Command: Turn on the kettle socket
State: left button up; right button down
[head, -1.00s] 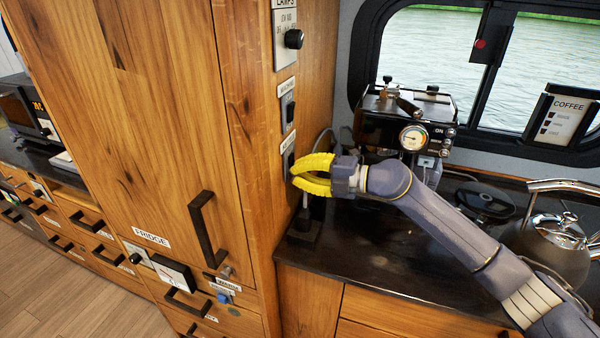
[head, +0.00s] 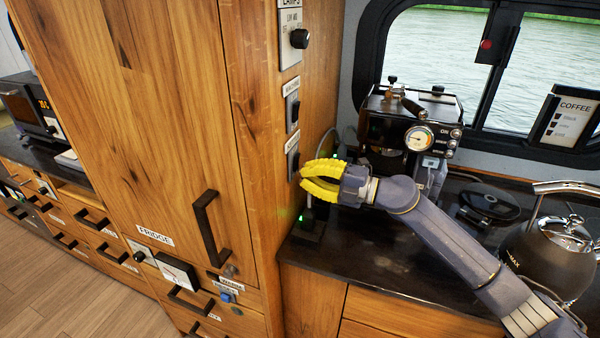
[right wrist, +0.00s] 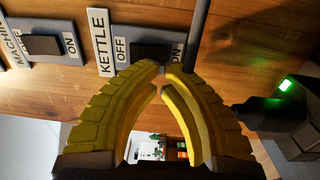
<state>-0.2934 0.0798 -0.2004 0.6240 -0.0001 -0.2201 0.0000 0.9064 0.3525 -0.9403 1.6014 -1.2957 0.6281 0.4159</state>
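The kettle socket switch (head: 294,160) is a dark rocker on a grey plate on the wooden cabinet's side. In the right wrist view its rocker (right wrist: 150,53) lies between the OFF and ON marks, beside the KETTLE label. My right gripper (head: 304,177) has yellow fingers with tips nearly together, just in front of the plate's lower part. In the right wrist view the tips overlap the rocker's lower edge; contact is unclear. Nothing is between them. A green light (right wrist: 285,85) glows on the dark socket block (head: 307,230) on the counter. My left gripper is out of view.
The machine switch (head: 292,104) and lamps knob (head: 299,39) sit above on the same cabinet side. A coffee machine (head: 410,125) stands behind my right arm. A metal kettle (head: 550,255) stands at the right. The front of the dark counter (head: 370,275) is clear.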

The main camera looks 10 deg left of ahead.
jog(key=s+d, duration=0.1)
jog(key=d, duration=1)
jog(key=shift+s+d+f, duration=0.35)
jog(key=shift+s+f, duration=0.05)
